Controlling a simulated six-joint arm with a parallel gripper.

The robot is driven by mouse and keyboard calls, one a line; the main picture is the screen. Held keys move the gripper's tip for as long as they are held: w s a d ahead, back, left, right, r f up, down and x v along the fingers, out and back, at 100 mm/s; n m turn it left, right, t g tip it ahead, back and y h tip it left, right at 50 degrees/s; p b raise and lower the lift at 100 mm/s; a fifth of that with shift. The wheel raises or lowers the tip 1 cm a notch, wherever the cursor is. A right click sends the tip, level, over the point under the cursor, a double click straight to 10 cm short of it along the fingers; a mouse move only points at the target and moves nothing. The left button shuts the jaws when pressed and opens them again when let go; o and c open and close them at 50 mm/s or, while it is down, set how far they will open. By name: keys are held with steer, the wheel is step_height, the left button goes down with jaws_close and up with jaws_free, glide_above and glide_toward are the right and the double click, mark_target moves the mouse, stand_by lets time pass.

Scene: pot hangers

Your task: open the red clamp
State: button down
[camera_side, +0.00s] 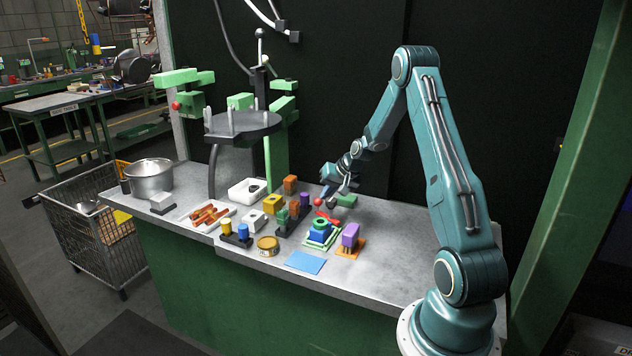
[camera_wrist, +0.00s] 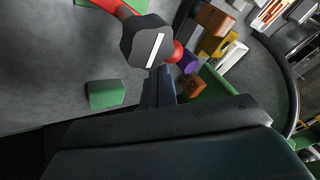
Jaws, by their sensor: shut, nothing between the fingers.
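The red clamp (camera_side: 328,217) is small in the side view, at the back of the blocks on the bench; a red ball (camera_side: 317,201) shows just above it. In the wrist view a red curved arm (camera_wrist: 126,8) runs into a dark grey block with a white stripe (camera_wrist: 146,42). A red ball (camera_wrist: 177,52) shows at its right. My gripper (camera_side: 325,190) is shut and empty. In the wrist view its fingertips (camera_wrist: 162,74) are right next to the dark block and the red ball; I cannot tell whether they touch. Part of the clamp is out of frame.
A green block (camera_side: 345,200) lies close to my gripper. A purple block (camera_side: 350,234), a blue-green stack (camera_side: 320,230) and several coloured blocks crowd the bench in front. A green fixture (camera_side: 278,150) stands behind on the left. The bench's right side is clear.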

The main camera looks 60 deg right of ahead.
stand_by(0.8)
steer(key=v, duration=1.3)
steer(key=shift+s+a+r, duration=0.15)
steer(key=shift+r, duration=0.15)
steer(key=shift+a, duration=0.1)
steer(key=a+r+n+g, duration=0.1)
steer(key=a+r+n, duration=0.3)
steer(key=a, duration=0.7)
steer(key=a+r+n, duration=0.2)
steer(key=a+r, duration=0.4)
steer(key=a, duration=0.5)
steer(key=s+a+r+n+y, duration=0.1)
steer(key=s+a+n, duration=0.4)
steer(key=s+a, duration=0.9)
steer(key=shift+s+a+r, duration=0.15)
steer(key=shift+a+r, duration=0.05)
steer(key=shift+r, duration=0.25)
